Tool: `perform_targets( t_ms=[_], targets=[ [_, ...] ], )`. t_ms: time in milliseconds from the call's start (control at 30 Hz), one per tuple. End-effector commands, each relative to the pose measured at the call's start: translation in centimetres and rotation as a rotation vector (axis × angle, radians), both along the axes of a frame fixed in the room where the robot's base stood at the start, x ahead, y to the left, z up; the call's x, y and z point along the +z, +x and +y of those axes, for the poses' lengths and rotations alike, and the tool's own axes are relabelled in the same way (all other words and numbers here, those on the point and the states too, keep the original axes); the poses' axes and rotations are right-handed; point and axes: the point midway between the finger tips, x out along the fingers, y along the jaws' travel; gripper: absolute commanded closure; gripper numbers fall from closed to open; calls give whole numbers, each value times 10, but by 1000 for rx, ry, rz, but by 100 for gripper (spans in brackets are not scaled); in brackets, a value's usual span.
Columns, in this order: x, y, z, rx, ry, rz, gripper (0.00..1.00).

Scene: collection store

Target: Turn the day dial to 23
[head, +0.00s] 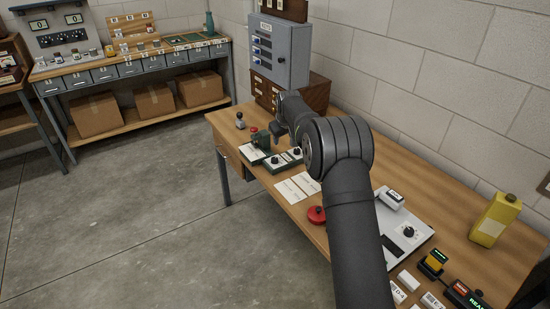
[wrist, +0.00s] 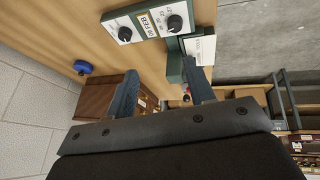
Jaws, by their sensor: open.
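The dark green date device (head: 284,163) lies on the wooden bench, with two pale plates, each bearing a black knob. In the wrist view its left knob (wrist: 125,34) and right knob (wrist: 174,23) flank a white date strip (wrist: 151,23). The strip seems to read FEB, with a number too small to read surely. Which knob is the day dial I cannot tell. My gripper (wrist: 162,83) is open and empty, its two fingers apart. It hangs above the bench near the device and touches neither knob. In the head view my arm partly hides the gripper.
A green stamp-like tool with a white plate (head: 252,152) stands beside the device. Papers (head: 292,190), a red round object (head: 317,215) and a yellow can (head: 495,220) are on the bench. A grey cabinet (head: 285,50) and wooden drawers (head: 318,92) stand behind.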

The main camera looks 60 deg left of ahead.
Motion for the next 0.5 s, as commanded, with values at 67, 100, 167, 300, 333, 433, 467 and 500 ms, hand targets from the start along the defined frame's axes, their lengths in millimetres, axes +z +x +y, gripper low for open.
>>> perform_targets(
  t_ms=[67,100,167,300,333,433,467,500],
  targets=[
    [9,-7,2,-102,1,80,51],
    [12,-10,2,-147,-1,114,51],
    [16,-15,3,-202,-4,155,51],
    [19,-19,3,-267,-9,201,51],
    [18,-20,3,-271,-10,205,51],
    [10,-19,6,-276,-12,208,51],
    [7,-18,7,-275,-12,207,51],
    [1,-18,9,-275,-12,207,51]
  ],
)
